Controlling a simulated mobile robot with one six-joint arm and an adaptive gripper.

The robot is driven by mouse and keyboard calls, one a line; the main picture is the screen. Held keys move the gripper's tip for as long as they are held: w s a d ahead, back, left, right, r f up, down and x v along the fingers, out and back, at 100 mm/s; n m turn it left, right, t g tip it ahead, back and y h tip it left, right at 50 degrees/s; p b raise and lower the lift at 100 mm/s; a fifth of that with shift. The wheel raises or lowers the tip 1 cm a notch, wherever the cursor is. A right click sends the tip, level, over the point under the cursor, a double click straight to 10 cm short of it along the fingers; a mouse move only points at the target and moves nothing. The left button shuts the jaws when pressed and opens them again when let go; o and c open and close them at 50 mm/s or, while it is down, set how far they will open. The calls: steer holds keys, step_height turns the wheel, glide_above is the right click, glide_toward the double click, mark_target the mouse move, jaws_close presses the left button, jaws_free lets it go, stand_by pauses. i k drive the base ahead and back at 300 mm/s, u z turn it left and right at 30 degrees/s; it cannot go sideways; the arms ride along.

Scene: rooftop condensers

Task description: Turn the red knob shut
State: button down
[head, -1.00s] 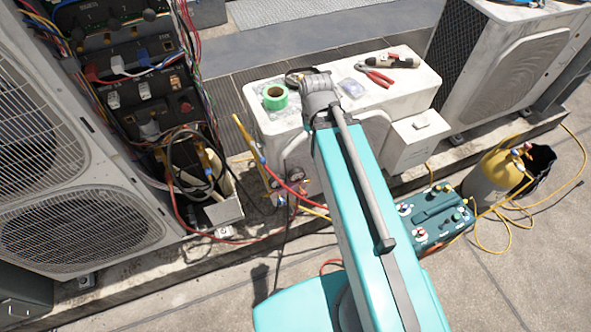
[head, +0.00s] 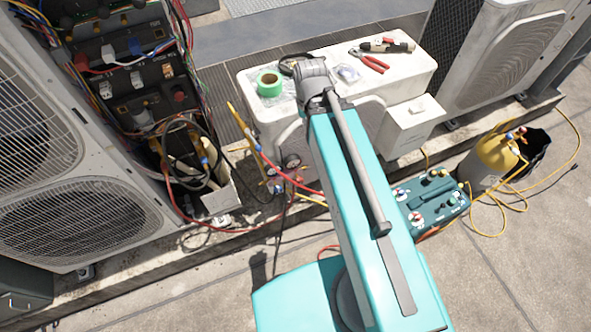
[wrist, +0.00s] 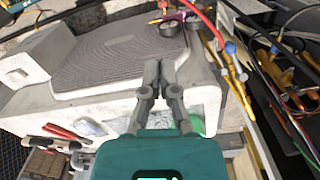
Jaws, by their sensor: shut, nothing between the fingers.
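My gripper (wrist: 160,66) shows in the wrist view with its two grey fingers close together and empty, over the front of a white condenser unit (wrist: 110,80). In the head view my arm hides the fingers. The gauge manifold (head: 280,176), with dark round gauges and hoses, hangs low at the condenser's left end. One gauge (wrist: 168,27) shows in the wrist view beyond the fingertips, apart from them. I cannot surely pick out the red knob on the manifold; that part is small and crowded by hoses.
An open wiring panel (head: 150,95) stands left. Red, yellow and black hoses cross the space between. A teal machine (head: 432,203) and yellow cylinder (head: 492,160) stand right.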

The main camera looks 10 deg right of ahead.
mark_target(298, 180)
steer(key=z, duration=0.8)
steer(key=k, duration=0.85)
steer(key=u, duration=0.55)
